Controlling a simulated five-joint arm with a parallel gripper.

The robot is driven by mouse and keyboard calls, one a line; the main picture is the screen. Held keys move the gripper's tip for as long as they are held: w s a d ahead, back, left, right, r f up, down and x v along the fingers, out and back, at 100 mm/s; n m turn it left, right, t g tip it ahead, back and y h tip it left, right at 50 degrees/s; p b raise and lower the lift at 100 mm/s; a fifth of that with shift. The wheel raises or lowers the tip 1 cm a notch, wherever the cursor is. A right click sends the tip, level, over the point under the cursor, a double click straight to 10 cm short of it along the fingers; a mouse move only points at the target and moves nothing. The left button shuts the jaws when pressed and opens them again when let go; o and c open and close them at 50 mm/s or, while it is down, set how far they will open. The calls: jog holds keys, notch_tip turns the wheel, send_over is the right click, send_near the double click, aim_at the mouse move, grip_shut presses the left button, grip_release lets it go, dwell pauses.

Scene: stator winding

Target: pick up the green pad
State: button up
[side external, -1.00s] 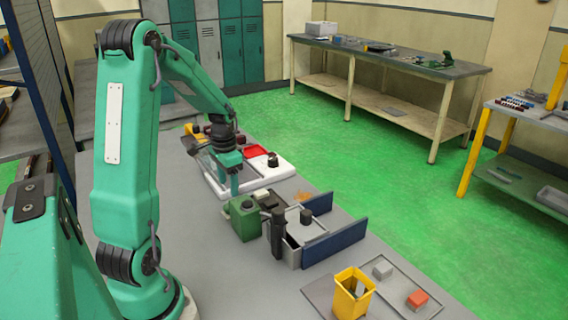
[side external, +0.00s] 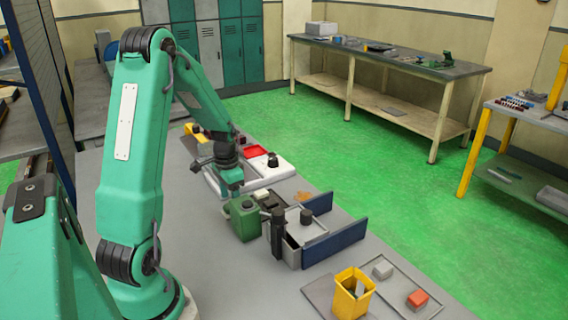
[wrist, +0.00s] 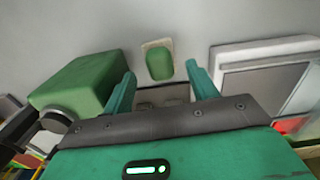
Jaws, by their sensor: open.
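The green pad (wrist: 159,63) is a small rounded green block on a pale, squarish base on the grey surface, near the top middle of the wrist view. My gripper (wrist: 160,72) is open, with one finger to the left and one to the right of the pad's line. The pad appears just beyond the fingertips, between them in the picture, and nothing is held. In the side view my gripper (side external: 231,188) points down over the bench near the white tray. I cannot make out the pad there.
A green box with a dark round knob (wrist: 80,85) stands close to the left finger; it also shows in the side view (side external: 243,220). A pale grey-framed tray (wrist: 265,68) lies to the right. Blue panels (side external: 335,243) and a yellow bin (side external: 352,290) stand farther along the bench.

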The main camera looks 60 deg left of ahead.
jog(key=shift+f, duration=1.25)
jog(key=shift+c, duration=0.5)
jog(key=c, duration=1)
